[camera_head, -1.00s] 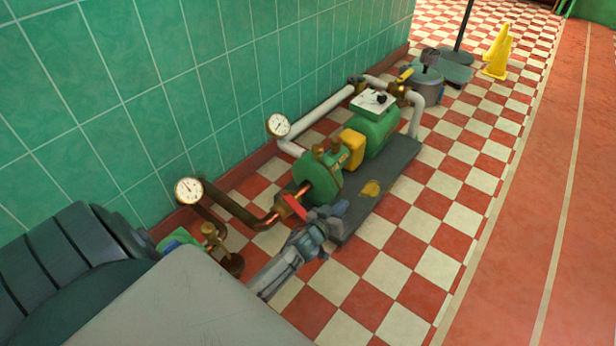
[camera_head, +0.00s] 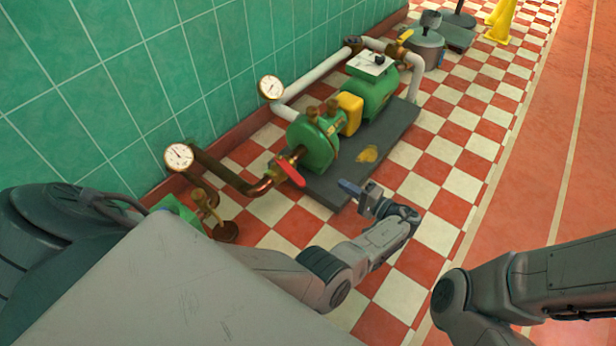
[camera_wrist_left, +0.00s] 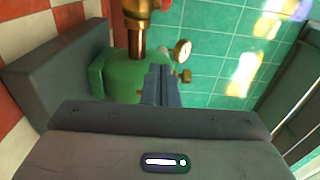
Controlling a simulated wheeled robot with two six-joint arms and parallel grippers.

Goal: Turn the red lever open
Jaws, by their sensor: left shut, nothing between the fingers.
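The red lever (camera_head: 290,172) sits on a copper valve at the end of the copper pipe (camera_head: 255,188), in front of the green pump (camera_head: 318,145). In the head view it slants down to the right. My left gripper (camera_head: 349,188) is shut and empty, to the right of the lever and apart from it, near the front edge of the dark base plate (camera_head: 325,195). My right gripper is out of view.
Two gauges, one at the left (camera_head: 179,157) and one behind the pump (camera_head: 271,87), stand near the green tiled wall. A brass valve (camera_head: 222,230) is at the lower left. My right arm enters at lower right. Checkered floor right of the base plate is clear.

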